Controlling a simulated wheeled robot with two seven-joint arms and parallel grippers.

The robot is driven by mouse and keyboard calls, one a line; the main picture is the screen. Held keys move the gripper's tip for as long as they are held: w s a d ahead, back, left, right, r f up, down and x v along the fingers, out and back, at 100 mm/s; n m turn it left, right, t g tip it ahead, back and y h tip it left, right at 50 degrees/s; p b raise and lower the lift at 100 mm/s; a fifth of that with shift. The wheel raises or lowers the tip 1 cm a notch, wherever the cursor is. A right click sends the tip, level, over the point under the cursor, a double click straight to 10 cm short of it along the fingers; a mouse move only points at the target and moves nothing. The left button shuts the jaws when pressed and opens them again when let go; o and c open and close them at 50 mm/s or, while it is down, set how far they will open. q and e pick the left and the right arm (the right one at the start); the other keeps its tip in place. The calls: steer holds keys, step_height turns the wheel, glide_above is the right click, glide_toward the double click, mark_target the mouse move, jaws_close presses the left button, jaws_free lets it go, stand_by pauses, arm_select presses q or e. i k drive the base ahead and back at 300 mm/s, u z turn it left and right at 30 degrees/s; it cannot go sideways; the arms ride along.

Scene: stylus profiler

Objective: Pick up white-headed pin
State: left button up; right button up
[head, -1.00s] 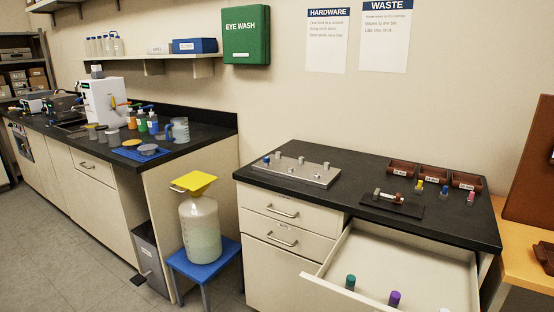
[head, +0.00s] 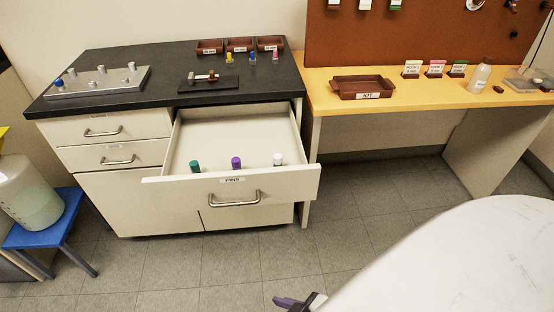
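The white-headed pin (head: 278,160) stands upright in the open drawer marked PINS (head: 231,187), near its front right. A purple-headed pin (head: 236,162) and a green-headed pin (head: 195,166) stand to its left in the same drawer. The lower parts of the pins are hidden by the drawer front. A purple and black piece, apparently the end of my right gripper (head: 290,302), shows at the bottom edge, well apart from the drawer. Most of it is cut off, so its opening cannot be told. My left gripper is out of view.
The black countertop holds a metal plate with posts (head: 98,82), a small dark fixture (head: 208,84) and several brown bins (head: 239,45). A yellow bench (head: 420,94) stands right. A large pale rounded surface (head: 460,260) fills the lower right. Floor before the drawer is clear.

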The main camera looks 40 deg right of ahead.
mark_target(277, 157)
steer(key=k, duration=0.5)
steer(key=z, duration=1.9)
steer(key=i, duration=1.25)
steer(key=u, duration=2)
